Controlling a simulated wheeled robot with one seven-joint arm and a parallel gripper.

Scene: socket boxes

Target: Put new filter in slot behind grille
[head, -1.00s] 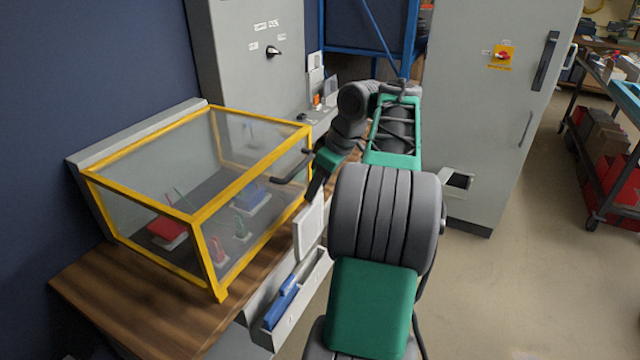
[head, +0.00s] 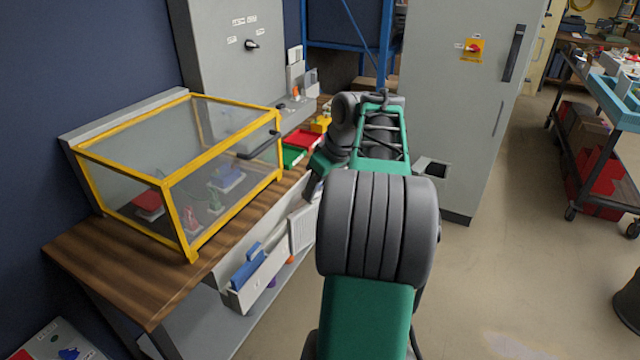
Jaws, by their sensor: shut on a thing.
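My gripper (head: 312,188) is partly hidden behind my arm, at the front side of the workbench. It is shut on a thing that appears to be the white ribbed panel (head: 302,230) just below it. The panel hangs upright beside the right end of a light bin. My arm and the small size hide where the fingers meet it, and I cannot tell whether it is the new filter or a grille. I cannot make out a grille with a slot for certain.
A yellow-framed clear case (head: 185,205) stands on the wooden bench (head: 105,270). The light bin (head: 236,298) with blue items is on the bench front. Red and green trays (head: 305,138) lie behind my gripper. A grey cabinet (head: 455,120) has a dark-mouthed box (head: 434,169).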

